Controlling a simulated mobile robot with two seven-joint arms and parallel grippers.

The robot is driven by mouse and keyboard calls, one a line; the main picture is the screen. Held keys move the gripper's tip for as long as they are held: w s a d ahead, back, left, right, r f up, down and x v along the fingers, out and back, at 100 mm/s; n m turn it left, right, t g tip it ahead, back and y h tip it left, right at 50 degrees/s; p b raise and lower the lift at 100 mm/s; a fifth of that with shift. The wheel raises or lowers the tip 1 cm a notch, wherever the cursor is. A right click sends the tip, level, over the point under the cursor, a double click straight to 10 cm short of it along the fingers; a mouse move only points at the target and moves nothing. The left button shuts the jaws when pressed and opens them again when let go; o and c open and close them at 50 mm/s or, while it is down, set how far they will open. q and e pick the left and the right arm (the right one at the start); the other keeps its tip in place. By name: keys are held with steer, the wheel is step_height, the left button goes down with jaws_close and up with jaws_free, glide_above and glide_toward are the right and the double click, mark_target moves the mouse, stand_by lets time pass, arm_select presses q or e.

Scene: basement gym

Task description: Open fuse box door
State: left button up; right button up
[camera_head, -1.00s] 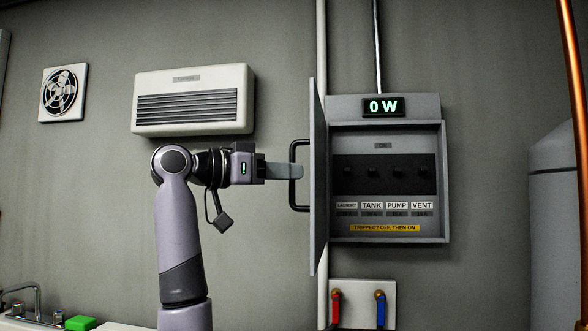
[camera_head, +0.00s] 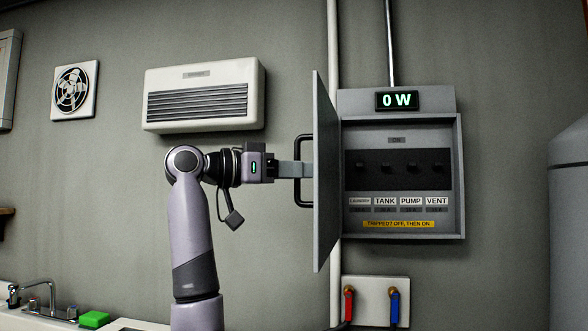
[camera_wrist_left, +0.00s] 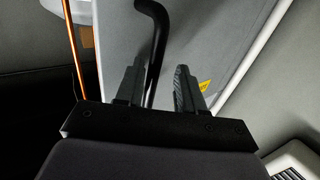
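The fuse box (camera_head: 460,180) is on the wall, right of centre in the head view. Its grey door (camera_head: 326,170) is swung wide open to the left, so the inside shows. The black bar handle (camera_head: 302,142) is on the door's outer face. My left gripper (camera_head: 297,169) is at the handle from the left. In the left wrist view its two fingers (camera_wrist_left: 160,88) stand apart on either side of the handle (camera_wrist_left: 155,50). The handle is close to the left finger, with a gap to the right one. My right gripper is not in view.
Inside the box are dark switches (camera_head: 398,168) above labels. A lit "0 W" display (camera_head: 397,101) sits on top. Red and blue valves (camera_head: 371,300) are below, a white wall heater (camera_head: 203,95) is left, and a grey tank (camera_head: 570,220) is right.

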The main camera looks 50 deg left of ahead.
arm_select(q)
steer(key=b+v, duration=0.1)
steer(key=v, duration=0.6)
steer(key=shift+s+b, duration=0.3)
steer(key=shift+b, duration=0.1)
steer(key=shift+d+r, duration=0.1)
steer(key=shift+d, duration=0.05)
